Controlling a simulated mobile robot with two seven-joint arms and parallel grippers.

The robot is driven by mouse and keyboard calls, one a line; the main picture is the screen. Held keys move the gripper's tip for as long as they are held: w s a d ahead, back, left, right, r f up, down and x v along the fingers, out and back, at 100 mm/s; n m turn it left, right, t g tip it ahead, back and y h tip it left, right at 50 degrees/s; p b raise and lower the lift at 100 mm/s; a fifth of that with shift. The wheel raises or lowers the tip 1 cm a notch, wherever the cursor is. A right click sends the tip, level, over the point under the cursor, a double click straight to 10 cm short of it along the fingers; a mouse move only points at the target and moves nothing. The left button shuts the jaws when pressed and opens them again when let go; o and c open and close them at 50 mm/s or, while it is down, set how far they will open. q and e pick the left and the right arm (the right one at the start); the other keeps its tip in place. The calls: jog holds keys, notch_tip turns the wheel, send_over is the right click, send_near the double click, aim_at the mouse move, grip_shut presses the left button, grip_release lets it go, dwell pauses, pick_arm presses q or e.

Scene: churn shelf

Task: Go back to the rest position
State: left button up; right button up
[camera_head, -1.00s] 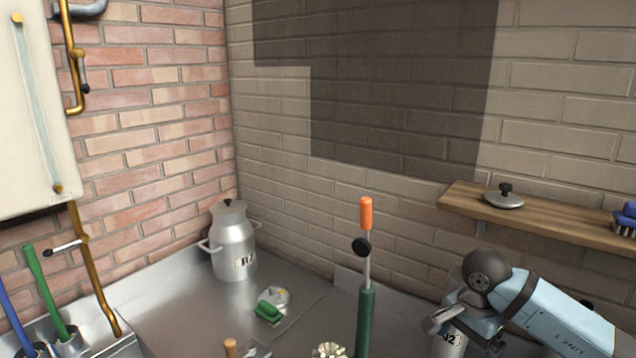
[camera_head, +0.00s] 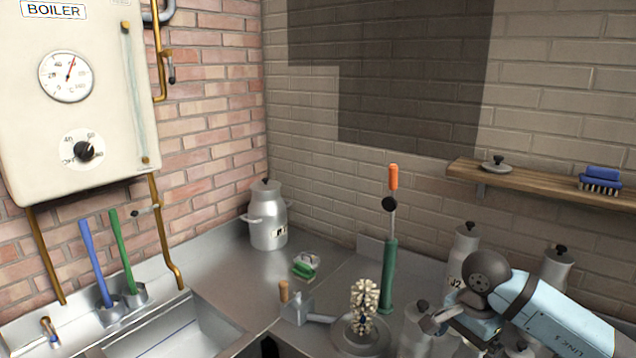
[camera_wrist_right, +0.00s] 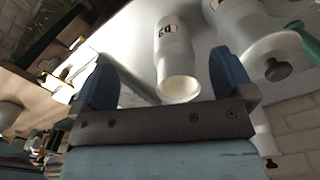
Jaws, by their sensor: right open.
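My right gripper (camera_head: 440,325) is at the lower right of the head view, on my light blue arm coming in from the right. Its blue fingers stand apart in the right wrist view (camera_wrist_right: 165,80), with nothing between them. My left gripper is in neither view.
Lidded cans (camera_head: 463,245) (camera_head: 556,268) stand around my right gripper. A wooden shelf (camera_head: 540,183) is at right, a boiler (camera_head: 105,150) at left.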

jog(key=s+a+f+m+t+y+b, duration=0.1)
jog(key=s+a+f+m+y+b, duration=0.15)
jog(key=s+a+m+y, duration=0.5)
jog(key=s+a+f+m+t+y+b, duration=0.1)
jog(key=s+a+f+m+y+b, duration=0.2)
jog(key=a+m+y, duration=0.75)
jog(key=s+d+f+m+t+h+b, duration=0.1)
jog(key=d+f+m+t+h, duration=0.2)
jog(key=f+m+t+h, duration=0.75)
jog(key=d+f+m+t+y+b, duration=0.1)
jog(key=d+f+m+t, duration=0.3)
jog(key=m, duration=1.3)
pick_arm(q)
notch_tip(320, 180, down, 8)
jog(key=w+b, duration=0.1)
jog(key=b, duration=0.1)
pick_arm(e)
jog(key=s+d+f+m+g+h, duration=0.3)
jog(key=s+f+m+g+h, duration=0.3)
jog(key=s+f+m, duration=0.65)
pick_arm(q)
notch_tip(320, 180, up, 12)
jog(key=p, duration=1.4)
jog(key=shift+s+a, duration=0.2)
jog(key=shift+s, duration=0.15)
pick_arm(e)
notch_tip(320, 180, up, 10)
jog(key=n, duration=0.1)
jog(key=shift+d+r, duration=0.2)
jog(key=shift+d, duration=0.2)
